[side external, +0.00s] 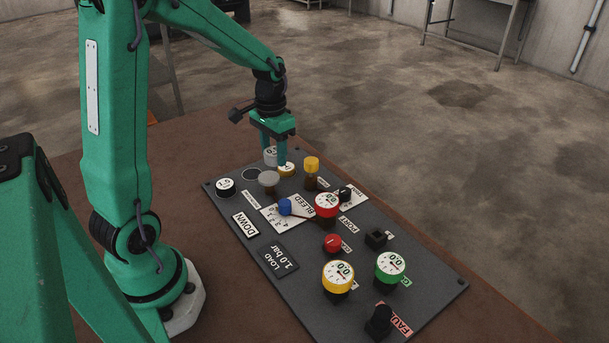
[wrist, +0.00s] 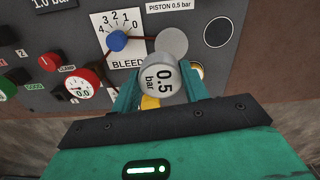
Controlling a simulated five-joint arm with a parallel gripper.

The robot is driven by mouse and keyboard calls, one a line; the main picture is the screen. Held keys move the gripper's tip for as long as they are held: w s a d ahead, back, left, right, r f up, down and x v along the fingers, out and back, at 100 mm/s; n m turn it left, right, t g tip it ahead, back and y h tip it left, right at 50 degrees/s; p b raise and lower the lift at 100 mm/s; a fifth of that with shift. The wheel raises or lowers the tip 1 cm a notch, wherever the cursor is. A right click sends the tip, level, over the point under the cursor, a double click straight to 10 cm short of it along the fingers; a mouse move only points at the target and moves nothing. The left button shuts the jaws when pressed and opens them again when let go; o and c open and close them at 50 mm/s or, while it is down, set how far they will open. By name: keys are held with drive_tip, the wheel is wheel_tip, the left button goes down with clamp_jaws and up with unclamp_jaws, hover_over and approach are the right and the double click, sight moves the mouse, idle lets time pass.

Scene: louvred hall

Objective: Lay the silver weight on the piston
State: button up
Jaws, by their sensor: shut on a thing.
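The silver weight (wrist: 162,77), a short cylinder marked 0.5 bar, is held between the fingers of my gripper (wrist: 158,88). In the side view, the silver weight (side external: 270,153) shows partly behind the fingers of my gripper (side external: 275,157), and appears raised off the panel. The piston (side external: 268,178) is a bare grey disc on a short stem, nearer the camera than the weight. In the wrist view the piston (wrist: 172,41) lies just beyond the weight, whose top edge slightly overlaps it in the picture.
A gold weight (side external: 287,169) sits close by the fingers. A yellow-capped post (side external: 311,164) stands to the right. A black weight (side external: 226,187) and an empty dark round spot (side external: 251,174) lie left. The blue bleed knob (side external: 285,206) and several gauges stand on the panel.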

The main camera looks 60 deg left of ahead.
drive_tip(key=shift+d+r, duration=0.1)
idle(0.3)
drive_tip(key=s+d+r, duration=0.2)
drive_tip(key=d+r, duration=0.3)
drive_tip(key=d, duration=0.5)
hover_over(268, 177)
wheel_tip(268, 177, down, 7)
drive_tip(key=shift+r, duration=0.15)
drive_tip(key=shift+f, duration=2)
drive_tip(key=shift+f, duration=0.15)
drive_tip(key=o, duration=1.1)
drive_tip(key=shift+c, duration=0.2)
wheel_tip(268, 177, up, 12)
drive_tip(key=shift+r, duration=0.15)
